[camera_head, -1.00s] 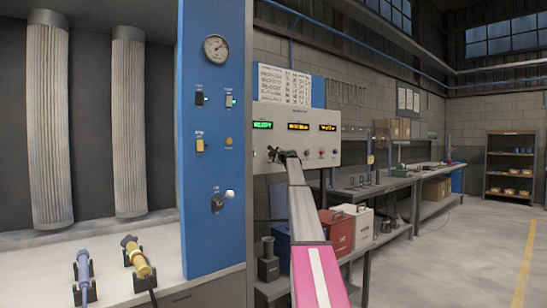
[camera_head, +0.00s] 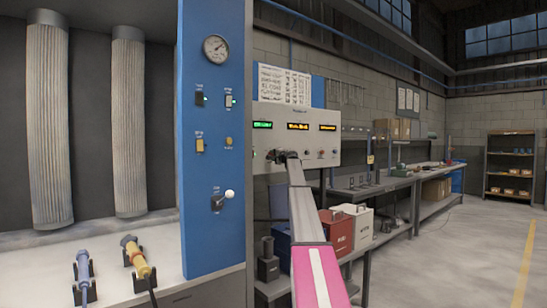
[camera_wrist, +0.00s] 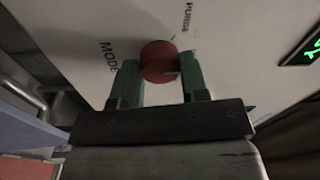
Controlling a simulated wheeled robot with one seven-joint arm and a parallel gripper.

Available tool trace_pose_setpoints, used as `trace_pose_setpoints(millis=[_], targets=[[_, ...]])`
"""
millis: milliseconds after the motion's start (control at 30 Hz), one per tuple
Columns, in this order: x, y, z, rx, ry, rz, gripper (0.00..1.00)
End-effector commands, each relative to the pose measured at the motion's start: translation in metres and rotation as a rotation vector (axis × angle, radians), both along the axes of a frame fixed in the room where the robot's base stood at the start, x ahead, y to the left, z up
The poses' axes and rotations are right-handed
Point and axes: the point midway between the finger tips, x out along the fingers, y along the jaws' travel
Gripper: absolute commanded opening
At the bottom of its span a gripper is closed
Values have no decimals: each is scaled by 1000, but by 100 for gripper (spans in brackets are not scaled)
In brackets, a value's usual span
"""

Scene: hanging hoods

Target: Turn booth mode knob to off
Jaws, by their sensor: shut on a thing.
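The mode knob (camera_wrist: 159,62) is red and round with a pale pointer mark, on a white panel lettered "MODE" and "PURGE" in the wrist view. My gripper (camera_wrist: 160,82) is shut on it, with a green fingertip on each side. In the head view, my gripper (camera_head: 284,155) reaches the lower left of the white control box (camera_head: 325,142); my arm hides the knob there. The pointer lies toward the lower right of the knob in the wrist view. I see no "off" label.
The box carries a green display (camera_head: 262,125) and two amber displays. A blue panel (camera_head: 208,180) with switches, a gauge and a white-tipped lever (camera_head: 225,198) stands to the left. A workbench (camera_head: 370,185) with red and white boxes below stands to the right.

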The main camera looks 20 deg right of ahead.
Motion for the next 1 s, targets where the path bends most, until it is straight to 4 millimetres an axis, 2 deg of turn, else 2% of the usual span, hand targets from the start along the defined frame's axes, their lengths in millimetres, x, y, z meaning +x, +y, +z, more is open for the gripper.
trace_pose_setpoints(millis=[333, 367, 400, 433, 767, 1000], targets=[[-1, 0, -1, -1, 1, 1, 17], [-1, 0, -1, -1, 1, 1, 47], [-1, 0, -1, -1, 1, 1, 60], [-1, 0, -1, -1, 1, 1, 66], [-2, 0, 0, -1, 0, 0, 66], [-21, -6, -2, -1, 0, -1, 66]])
